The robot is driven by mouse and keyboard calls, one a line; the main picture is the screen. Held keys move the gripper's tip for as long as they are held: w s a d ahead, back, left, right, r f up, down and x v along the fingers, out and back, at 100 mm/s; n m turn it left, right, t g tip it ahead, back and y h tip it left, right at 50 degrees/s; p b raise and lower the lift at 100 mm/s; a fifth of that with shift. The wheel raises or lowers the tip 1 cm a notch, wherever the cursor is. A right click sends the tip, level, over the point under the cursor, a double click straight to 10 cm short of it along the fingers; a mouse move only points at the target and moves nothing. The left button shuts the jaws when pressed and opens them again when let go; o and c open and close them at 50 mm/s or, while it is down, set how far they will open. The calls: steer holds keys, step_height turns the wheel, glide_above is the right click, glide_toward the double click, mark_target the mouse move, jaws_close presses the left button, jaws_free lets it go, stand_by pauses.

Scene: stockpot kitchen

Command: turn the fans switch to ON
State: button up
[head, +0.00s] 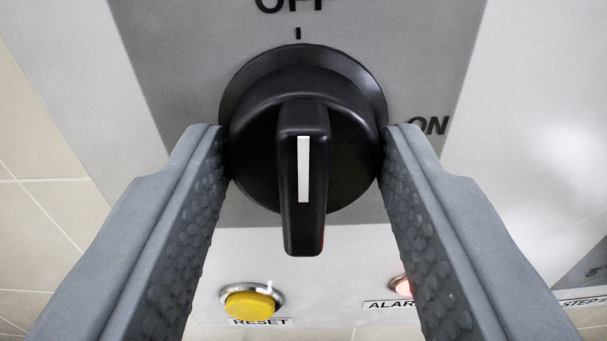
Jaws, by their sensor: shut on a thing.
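The fans switch (303,180) is a black rotary knob with a white line on its raised grip, in the middle of the head view. The white line is near upright, in line with the tick under the OFF label (291,5). The ON label (429,125) is at the knob's upper right, partly hidden behind my right finger. My gripper (304,150) is shut on the knob, one finger on its left side and one on its right, at the round body.
A yellow RESET button (250,303) sits below left on the light panel (340,300). A lit ALARM lamp (402,286) is below right, partly behind my right finger. A STEP label (580,302) is at the far right. Beige tiles (40,215) show at left.

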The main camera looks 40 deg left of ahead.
steer(key=m, duration=0.4)
steer(key=shift+m, duration=0.3)
steer(key=m, duration=0.4)
steer(key=shift+m, duration=0.3)
steer(key=m, duration=0.4)
steer(key=shift+m, duration=2.1)
steer(key=shift+f, duration=0.1)
steer(key=o, duration=1)
steer(key=shift+c, duration=0.2)
steer(key=v, duration=1.7)
steer(key=shift+s+d, duration=0.15)
